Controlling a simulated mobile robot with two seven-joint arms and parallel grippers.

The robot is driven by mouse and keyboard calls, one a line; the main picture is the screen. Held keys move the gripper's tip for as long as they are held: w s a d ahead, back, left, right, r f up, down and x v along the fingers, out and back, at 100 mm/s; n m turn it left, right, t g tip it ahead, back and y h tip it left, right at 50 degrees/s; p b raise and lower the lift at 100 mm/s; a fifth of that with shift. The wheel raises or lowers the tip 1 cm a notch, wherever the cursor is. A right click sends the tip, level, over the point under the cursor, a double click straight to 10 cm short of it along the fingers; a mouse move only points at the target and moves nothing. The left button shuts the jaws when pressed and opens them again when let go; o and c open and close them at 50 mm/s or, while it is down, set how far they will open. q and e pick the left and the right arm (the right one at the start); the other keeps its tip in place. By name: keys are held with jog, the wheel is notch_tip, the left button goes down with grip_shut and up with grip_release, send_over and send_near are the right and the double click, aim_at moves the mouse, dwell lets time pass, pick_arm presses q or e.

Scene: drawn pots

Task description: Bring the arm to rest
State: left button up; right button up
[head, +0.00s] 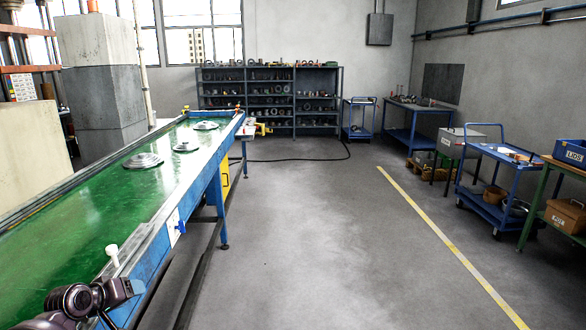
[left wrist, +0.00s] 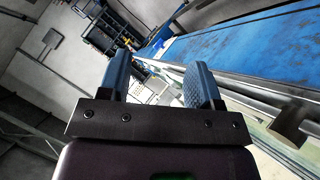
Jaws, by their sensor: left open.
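My left arm (head: 75,300) comes in at the lower left corner of the head view, beside the near end of the green-topped bench. Its left gripper (head: 122,303) is open and partly cut off by the frame edge. In the left wrist view the left gripper (left wrist: 158,78) shows two blue fingers spread apart with nothing between them. The gripper is apart from the lids on the bench. My right gripper is in neither view.
The long green bench (head: 85,218) with a blue frame fills the left side. Several round metal lids (head: 143,160) lie on it. Shelves (head: 270,100) stand at the back. Blue carts (head: 490,190) line the right. The grey floor (head: 310,240) between is clear.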

pick_arm(q)
jog(key=s+d+f+m+t+y+b, duration=0.1)
jog(key=s+d+f+m+t+b, duration=0.1)
jog(key=s+d+f+m, duration=0.45)
jog(key=s+d+f+m+t+y+b, duration=0.15)
jog(key=s+d+f, duration=0.3)
jog(key=s, duration=0.45)
jog(key=s+d+f+n+g+b, duration=0.1)
jog(key=s+d+f+b, duration=0.1)
jog(key=s+f, duration=0.3)
jog(key=s+d+f+g+b, duration=0.1)
jog(key=s+f, duration=0.5)
jog(key=s, duration=0.7)
jog(key=shift+s+d+f+n+y+b, duration=0.25)
jog(key=shift+d+n+y+b, duration=0.1)
jog(key=shift+n+b, duration=0.1)
jog(key=shift+w+g, duration=0.1)
jog(key=shift+g, duration=0.15)
